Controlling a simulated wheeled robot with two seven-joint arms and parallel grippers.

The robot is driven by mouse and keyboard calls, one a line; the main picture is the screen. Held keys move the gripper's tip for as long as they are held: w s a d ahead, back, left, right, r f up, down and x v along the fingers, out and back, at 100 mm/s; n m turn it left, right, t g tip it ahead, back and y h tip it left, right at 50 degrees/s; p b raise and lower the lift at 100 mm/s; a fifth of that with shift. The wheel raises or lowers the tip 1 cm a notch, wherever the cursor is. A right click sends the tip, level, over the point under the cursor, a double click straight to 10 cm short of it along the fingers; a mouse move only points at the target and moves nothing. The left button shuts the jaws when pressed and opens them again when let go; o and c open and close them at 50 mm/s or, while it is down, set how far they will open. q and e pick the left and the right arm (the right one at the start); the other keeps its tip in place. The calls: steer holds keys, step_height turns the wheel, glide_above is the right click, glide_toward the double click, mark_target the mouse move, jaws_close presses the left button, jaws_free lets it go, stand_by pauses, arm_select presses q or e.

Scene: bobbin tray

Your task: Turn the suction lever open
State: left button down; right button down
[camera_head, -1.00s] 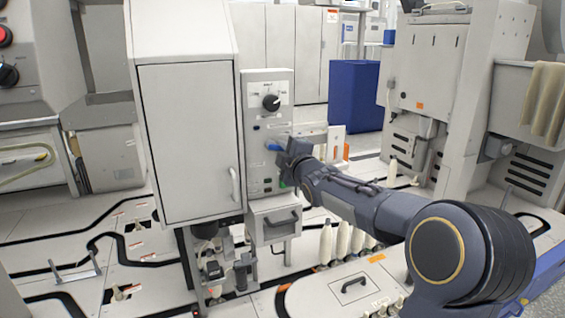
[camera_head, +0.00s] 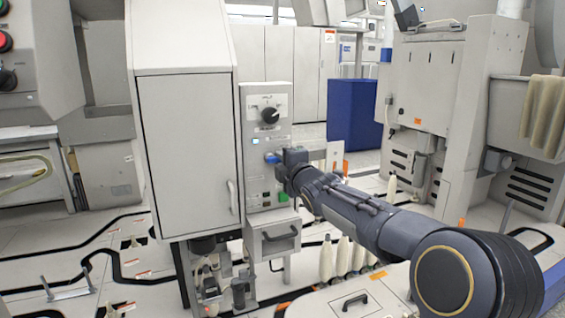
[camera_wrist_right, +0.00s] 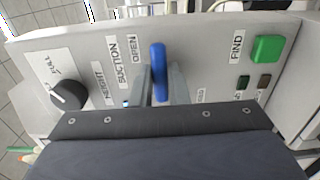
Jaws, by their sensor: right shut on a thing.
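The blue suction lever (camera_head: 272,158) is on the front of the grey control panel (camera_head: 253,183). My right gripper (camera_head: 280,159) is at the panel, against the lever from the right. In the right wrist view the blue lever (camera_wrist_right: 159,72) stands between the two grey fingers of my gripper (camera_wrist_right: 160,88), which are shut on it. The labels SUCTION and OPEN are beside the lever there. The lower part of the lever is hidden by the gripper body. My left gripper is not in view.
A black dial (camera_head: 270,115) is above the lever, and a green button (camera_head: 283,197) is below it. A drawer with a handle (camera_head: 279,239) is under the panel. A tall cabinet (camera_head: 187,150) stands to the left. Several white bobbins (camera_head: 342,256) stand below my right arm.

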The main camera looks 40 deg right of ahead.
steer(key=c, duration=1.4)
jaws_free()
steer(key=shift+s, duration=0.1)
steer(key=v, duration=0.7)
steer(key=shift+s, duration=0.25)
steer(key=shift+a, duration=0.1)
steer(key=s+a+f+m+g+y, duration=1)
steer(key=s+a+f+m, duration=0.6)
steer(key=s+a+f, duration=0.9)
step_height(320, 180, up, 36)
steer(key=a+g+p, duration=0.1)
steer(key=p, duration=3.4)
steer(key=shift+w+a+g+h+p, duration=0.15)
steer(key=shift+w+g+h+p, duration=0.15)
steer(key=shift+p, duration=0.1)
